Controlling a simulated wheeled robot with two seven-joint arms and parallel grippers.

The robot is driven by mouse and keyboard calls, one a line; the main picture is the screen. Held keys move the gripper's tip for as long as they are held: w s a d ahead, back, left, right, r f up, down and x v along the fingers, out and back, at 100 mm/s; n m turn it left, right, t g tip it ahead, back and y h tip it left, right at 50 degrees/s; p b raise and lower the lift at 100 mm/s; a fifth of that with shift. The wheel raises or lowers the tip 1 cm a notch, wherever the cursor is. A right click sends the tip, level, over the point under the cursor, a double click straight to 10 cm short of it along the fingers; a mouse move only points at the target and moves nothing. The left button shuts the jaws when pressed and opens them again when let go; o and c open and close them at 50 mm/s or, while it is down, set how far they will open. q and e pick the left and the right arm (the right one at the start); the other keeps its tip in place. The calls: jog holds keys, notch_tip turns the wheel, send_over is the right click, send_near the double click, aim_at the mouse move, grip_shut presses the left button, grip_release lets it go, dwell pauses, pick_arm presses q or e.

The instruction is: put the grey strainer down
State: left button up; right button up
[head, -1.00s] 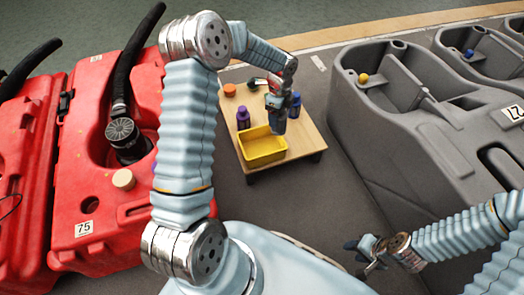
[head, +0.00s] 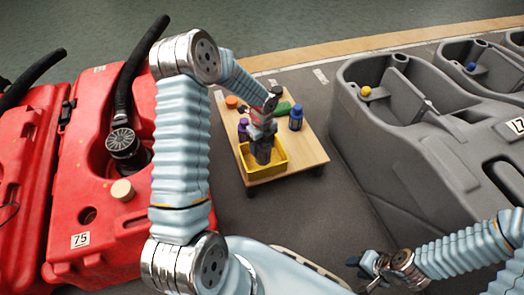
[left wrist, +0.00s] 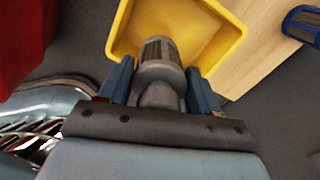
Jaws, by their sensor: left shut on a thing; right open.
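The grey strainer (left wrist: 160,70) is held between the two blue fingers of my left gripper (left wrist: 160,88) in the left wrist view. Its mesh end points into or over the yellow tray (left wrist: 228,53); I cannot tell whether it touches the tray floor. In the head view the strainer (head: 262,152) hangs from my left gripper (head: 262,136) at the yellow tray (head: 264,174), which sits on the front left of a low wooden cart (head: 302,160). My right gripper (head: 372,266) is open and empty at the lower right, away from the cart.
A red tank (head: 90,190) stands left, a grey tank (head: 410,150) right. The cart's right front is clear.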

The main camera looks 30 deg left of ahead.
pick_arm(q)
jog(key=f, duration=0.2)
jog(key=w+a+f, duration=0.1)
jog(key=f, duration=0.1)
jog(key=w+f+b, duration=0.1)
jog(key=f, duration=0.1)
jog(key=shift+w+a+f, duration=0.25)
jog(key=shift+a, duration=0.05)
jog(key=shift+f, duration=0.15)
jog(key=o, duration=1.2)
